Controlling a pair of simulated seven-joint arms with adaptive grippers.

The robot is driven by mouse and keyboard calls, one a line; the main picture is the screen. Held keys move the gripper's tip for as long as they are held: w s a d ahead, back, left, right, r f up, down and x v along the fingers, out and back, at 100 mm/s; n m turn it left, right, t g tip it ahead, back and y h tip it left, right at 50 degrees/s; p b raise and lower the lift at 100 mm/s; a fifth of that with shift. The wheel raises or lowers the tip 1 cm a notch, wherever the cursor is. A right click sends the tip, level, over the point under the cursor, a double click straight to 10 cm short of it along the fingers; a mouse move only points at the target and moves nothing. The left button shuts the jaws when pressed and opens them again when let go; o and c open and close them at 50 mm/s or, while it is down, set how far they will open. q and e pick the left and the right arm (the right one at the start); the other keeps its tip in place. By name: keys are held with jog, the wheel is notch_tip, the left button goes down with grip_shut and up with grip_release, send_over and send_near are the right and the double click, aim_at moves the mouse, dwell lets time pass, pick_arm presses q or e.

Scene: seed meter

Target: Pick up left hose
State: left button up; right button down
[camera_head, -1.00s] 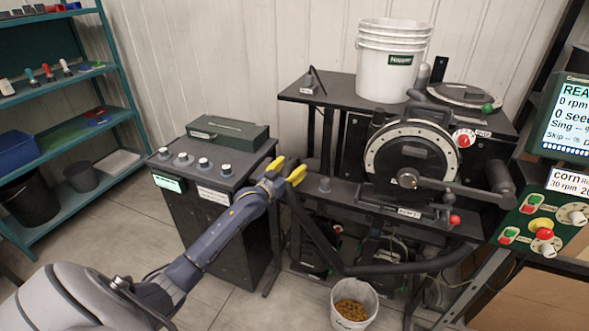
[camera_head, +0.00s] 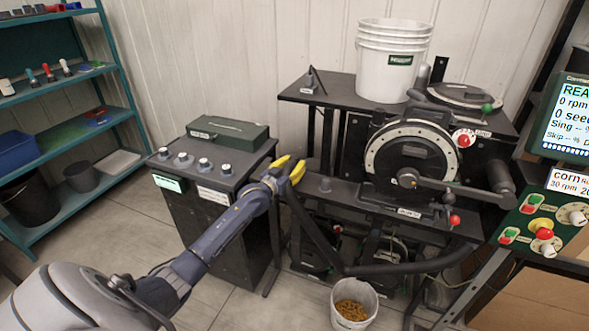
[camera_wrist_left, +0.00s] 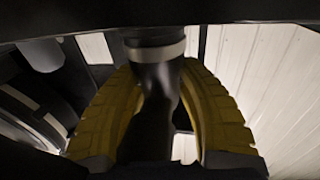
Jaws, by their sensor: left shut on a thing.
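The left hose is a thick black tube (camera_head: 318,238). It runs down from my left gripper (camera_head: 291,169), bends low, then goes right under the meter stand. The yellow fingers are shut on its upper end. In the left wrist view, the dark hose (camera_wrist_left: 158,105) stands between the two curved yellow fingers (camera_wrist_left: 162,110), with a grey band near its top. The hose's very tip is hidden. My right gripper is not in view.
A black cabinet (camera_head: 215,230) with knobs stands left of the gripper. The seed meter (camera_head: 410,160) and a white hopper bucket (camera_head: 393,65) are on the stand to the right. A small bucket of seed (camera_head: 353,308) sits on the floor below. Green shelves (camera_head: 125,95) are far left.

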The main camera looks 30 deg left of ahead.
pick_arm(q)
grip_shut()
notch_tip(320, 180, up, 26)
dwell(1.7)
jog(key=shift+r, duration=0.1)
